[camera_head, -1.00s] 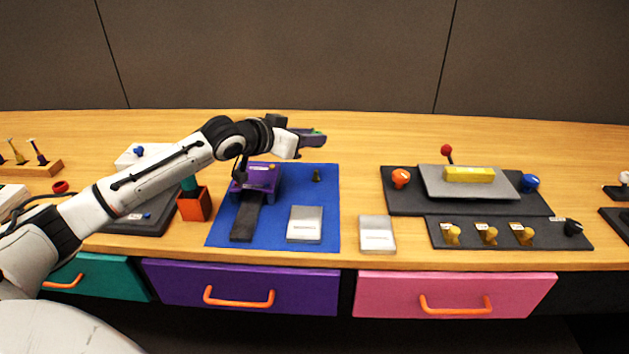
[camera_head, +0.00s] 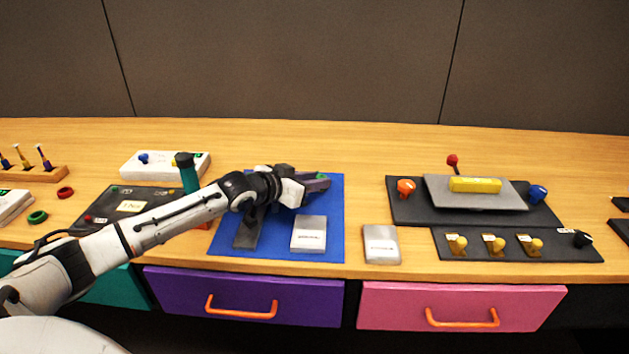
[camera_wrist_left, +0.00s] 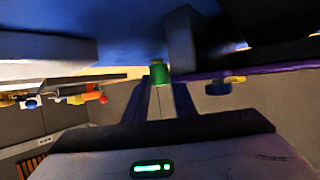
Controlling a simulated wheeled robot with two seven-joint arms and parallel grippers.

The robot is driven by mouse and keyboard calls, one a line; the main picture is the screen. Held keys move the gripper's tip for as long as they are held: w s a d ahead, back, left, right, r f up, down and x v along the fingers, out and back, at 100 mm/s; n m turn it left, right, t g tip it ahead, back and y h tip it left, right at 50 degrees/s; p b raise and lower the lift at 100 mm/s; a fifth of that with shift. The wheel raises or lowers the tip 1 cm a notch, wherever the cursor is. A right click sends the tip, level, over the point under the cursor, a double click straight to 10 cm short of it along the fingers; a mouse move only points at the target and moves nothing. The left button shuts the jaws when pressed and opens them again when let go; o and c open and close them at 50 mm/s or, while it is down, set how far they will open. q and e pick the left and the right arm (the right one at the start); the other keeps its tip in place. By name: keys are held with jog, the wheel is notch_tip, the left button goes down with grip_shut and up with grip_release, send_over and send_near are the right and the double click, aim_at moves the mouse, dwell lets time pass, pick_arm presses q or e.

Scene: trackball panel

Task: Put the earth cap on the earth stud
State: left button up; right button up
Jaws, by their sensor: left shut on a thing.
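My left gripper (camera_head: 322,180) is shut on a small green piece, which I take for the earth cap (camera_wrist_left: 159,72), seen between the fingertips in the left wrist view. The gripper is over the back right part of the blue mat (camera_head: 335,225) in the head view. I cannot pick out the earth stud for sure; a small dark post stood on the mat in the earlier frame, and my gripper covers that spot now. My arm hides most of the purple unit on the mat; a purple edge (camera_wrist_left: 205,77) shows in the wrist view. My right gripper is not in view.
A light grey card-like block (camera_head: 309,234) lies on the mat, and another (camera_head: 381,244) lies right of it. A dark panel with an orange knob (camera_head: 406,188) and a grey plate (camera_head: 470,203) is further right. The table behind the mat is clear.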

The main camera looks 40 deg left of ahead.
pick_arm(q)
jog(key=o, duration=1)
jog(key=shift+r, duration=0.1)
jog(key=p+v, duration=0.1)
jog(key=v, duration=1.1)
jog(key=shift+p, duration=0.35)
